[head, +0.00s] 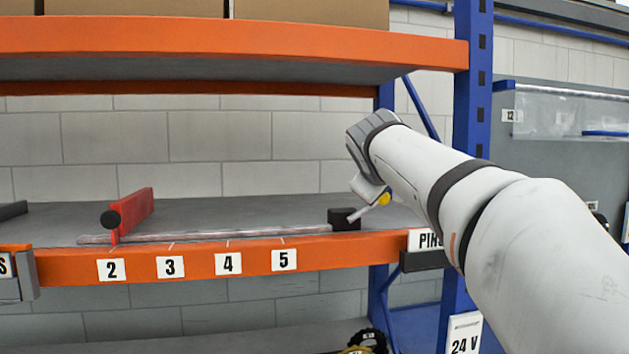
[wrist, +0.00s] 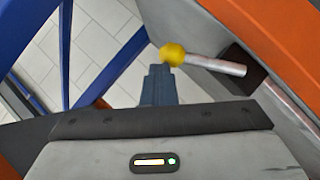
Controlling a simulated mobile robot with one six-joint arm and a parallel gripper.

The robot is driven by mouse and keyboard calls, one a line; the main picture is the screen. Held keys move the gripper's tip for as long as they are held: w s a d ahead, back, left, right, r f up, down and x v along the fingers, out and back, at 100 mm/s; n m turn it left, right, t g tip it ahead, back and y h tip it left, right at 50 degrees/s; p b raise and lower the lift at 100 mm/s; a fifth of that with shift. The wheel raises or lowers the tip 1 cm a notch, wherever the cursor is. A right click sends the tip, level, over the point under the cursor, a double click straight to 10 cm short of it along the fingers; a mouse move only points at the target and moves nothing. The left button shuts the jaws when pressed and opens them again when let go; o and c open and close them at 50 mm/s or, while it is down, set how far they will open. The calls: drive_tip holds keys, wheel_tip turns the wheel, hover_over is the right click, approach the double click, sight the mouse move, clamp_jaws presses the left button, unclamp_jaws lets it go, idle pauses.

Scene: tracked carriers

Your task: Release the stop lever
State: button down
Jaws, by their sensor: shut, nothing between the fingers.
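The stop lever (head: 371,211) is a short grey rod with a yellow ball knob (head: 384,199). It sticks out of a black block (head: 344,219) at the right end of the rail, and its knob end is tilted up in the head view. In the wrist view the lever (wrist: 218,65) comes in from the right, with its yellow knob (wrist: 173,54) just beyond and slightly right of my fingertips. My gripper (wrist: 159,72) is shut and holds nothing. I cannot tell whether the fingertips touch the knob. In the head view my fingers are not clearly visible.
A red carrier (head: 130,212) with a black knob sits on the rail (head: 220,235) at label 2. Labels 2 to 5 line the orange shelf beam (head: 200,262). An upper shelf (head: 240,40) hangs above. A blue upright (head: 472,90) stands behind my arm.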

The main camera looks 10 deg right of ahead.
drive_tip(key=s+a+r, duration=0.3)
drive_tip(key=s+r, duration=0.5)
drive_tip(key=s, duration=0.1)
drive_tip(key=shift+a+r, duration=0.15)
drive_tip(key=shift+r, duration=0.25)
